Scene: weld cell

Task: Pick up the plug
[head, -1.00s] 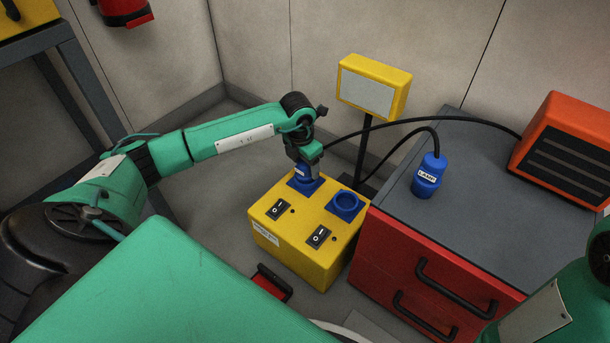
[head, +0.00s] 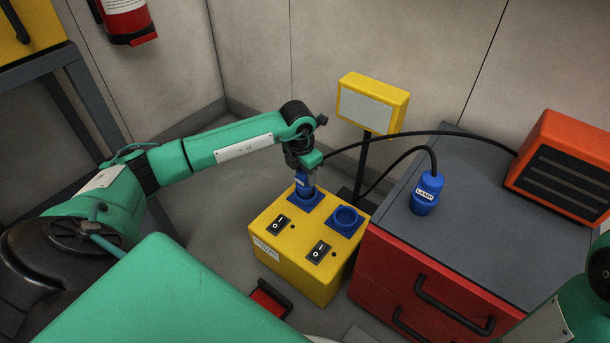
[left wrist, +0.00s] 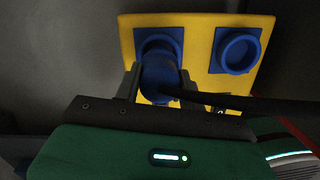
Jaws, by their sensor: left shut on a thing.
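My left gripper (head: 304,174) is shut on a blue plug (head: 305,185) with a white label too small to read. The plug is upright at the left blue socket (head: 293,197) of the yellow box (head: 285,242). Its lower end overlaps the socket in the picture; I cannot tell if it is fully clear. In the left wrist view the plug (left wrist: 158,72) sits between the two fingers, over the socket (left wrist: 175,40), with a black cable running right. Another blue plug (head: 427,194), labelled LAMP, stands on the cabinet. My right gripper is not in view.
The right socket (head: 345,219) is empty. Two black switches are on the box top. A yellow lamp (head: 370,104) on a post stands behind. The red cabinet (head: 400,280) with an orange heater (head: 563,166) is at right. A black cable (head: 420,136) arches between gripper and heater.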

